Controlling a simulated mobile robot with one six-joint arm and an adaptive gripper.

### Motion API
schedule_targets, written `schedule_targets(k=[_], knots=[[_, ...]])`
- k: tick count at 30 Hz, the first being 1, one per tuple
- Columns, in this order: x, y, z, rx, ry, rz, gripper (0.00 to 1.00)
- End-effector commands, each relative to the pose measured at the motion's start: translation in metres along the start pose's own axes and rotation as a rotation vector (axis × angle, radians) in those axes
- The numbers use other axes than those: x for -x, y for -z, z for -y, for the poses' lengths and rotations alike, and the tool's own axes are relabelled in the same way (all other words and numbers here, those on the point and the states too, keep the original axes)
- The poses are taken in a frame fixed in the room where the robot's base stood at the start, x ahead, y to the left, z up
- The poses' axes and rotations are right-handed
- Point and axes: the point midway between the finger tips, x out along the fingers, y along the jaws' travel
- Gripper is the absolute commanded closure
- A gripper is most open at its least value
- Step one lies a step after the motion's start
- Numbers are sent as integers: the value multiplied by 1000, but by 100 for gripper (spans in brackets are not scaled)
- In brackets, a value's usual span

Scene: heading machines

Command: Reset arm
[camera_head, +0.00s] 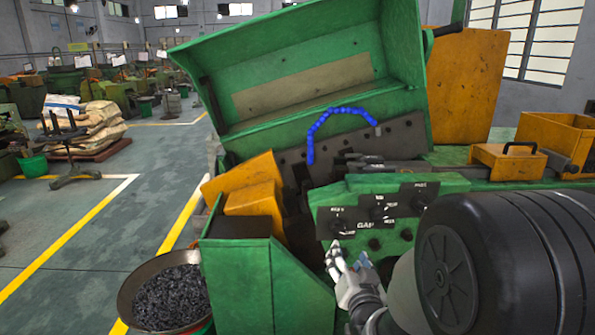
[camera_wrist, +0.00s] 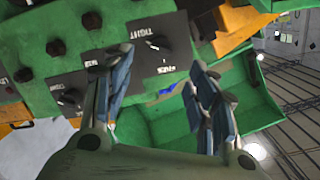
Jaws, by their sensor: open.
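My gripper (camera_head: 349,262) is in front of the green machine's control panel (camera_head: 352,212), low and near its knobs. In the wrist view my gripper (camera_wrist: 160,85) has its two fingers spread apart, with nothing between them. The wrist view is turned over, so the panel labels read upside down. Black knobs (camera_wrist: 158,42) on dark label plates show close behind the left finger. I cannot tell whether a fingertip touches the panel. My arm (camera_head: 490,262) fills the lower right of the head view.
The machine's green lid (camera_head: 300,70) stands open, with a blue segmented hose (camera_head: 318,125) inside. A round pan of dark small parts (camera_head: 165,298) stands at the lower left. An orange box (camera_head: 508,162) sits on the right.

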Motion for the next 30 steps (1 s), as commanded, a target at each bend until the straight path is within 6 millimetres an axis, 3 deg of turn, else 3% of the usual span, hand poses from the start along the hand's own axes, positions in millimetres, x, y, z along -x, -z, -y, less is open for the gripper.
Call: schedule_targets(k=[1, 8, 14, 21, 24, 27, 30], knots=[[9, 10, 5, 25, -18, 38, 47], [72, 17, 7, 150, -119, 309, 47], [157, 12, 4, 254, -179, 555, 47], [274, -4, -3, 357, -217, 834, 47], [310, -10, -6, 383, -222, 916, 47], [332, -14, -9, 397, -225, 969, 47], [341, -16, -10, 403, -226, 991, 47]])
